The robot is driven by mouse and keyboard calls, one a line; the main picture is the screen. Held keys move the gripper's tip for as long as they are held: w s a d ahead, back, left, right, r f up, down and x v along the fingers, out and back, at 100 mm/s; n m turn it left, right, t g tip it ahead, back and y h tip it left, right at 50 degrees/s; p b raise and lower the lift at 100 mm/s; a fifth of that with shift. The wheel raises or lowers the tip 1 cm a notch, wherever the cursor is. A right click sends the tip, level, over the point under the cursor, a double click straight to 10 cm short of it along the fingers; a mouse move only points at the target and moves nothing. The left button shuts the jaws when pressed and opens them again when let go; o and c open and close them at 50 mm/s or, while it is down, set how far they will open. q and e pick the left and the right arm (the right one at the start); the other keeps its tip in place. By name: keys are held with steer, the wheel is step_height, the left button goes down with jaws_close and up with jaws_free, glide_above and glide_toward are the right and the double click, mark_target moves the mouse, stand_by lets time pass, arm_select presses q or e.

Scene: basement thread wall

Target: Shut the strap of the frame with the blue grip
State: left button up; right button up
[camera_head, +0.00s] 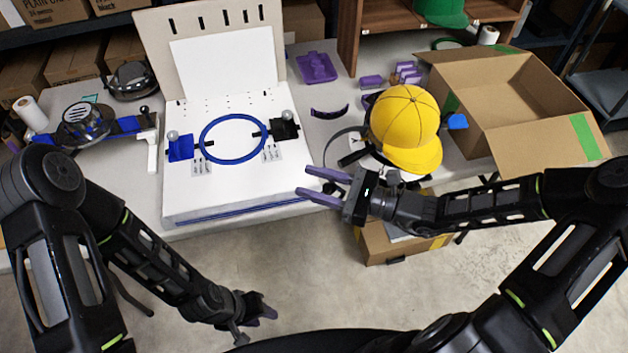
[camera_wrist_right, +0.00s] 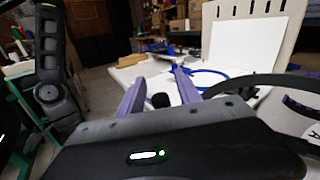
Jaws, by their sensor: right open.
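A yellow cap (camera_head: 405,118) sits over a dark frame on the table, right of centre in the head view. A blue grip (camera_head: 457,121) sticks out to the right of the cap. A thin dark strap (camera_head: 334,141) curves out to the left, standing away from the cap; a dark band like it arcs across the right of the wrist view (camera_wrist_right: 250,81). My right gripper (camera_head: 306,181) is open and empty in front of the strap; its purple fingers also show in the wrist view (camera_wrist_right: 160,76). My left gripper (camera_head: 262,308) is low over the floor, away from the table; its jaw opening is unclear.
A white board (camera_head: 190,205) with a blue ring (camera_head: 204,150) between blue and black blocks lies left of the strap. An open cardboard box (camera_head: 520,120) is right of the cap. Purple pieces (camera_head: 318,68) lie behind. Another cardboard box (camera_head: 385,245) stands under the table.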

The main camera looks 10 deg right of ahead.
jaws_close()
stand_by(0.3)
stand_by(1.1)
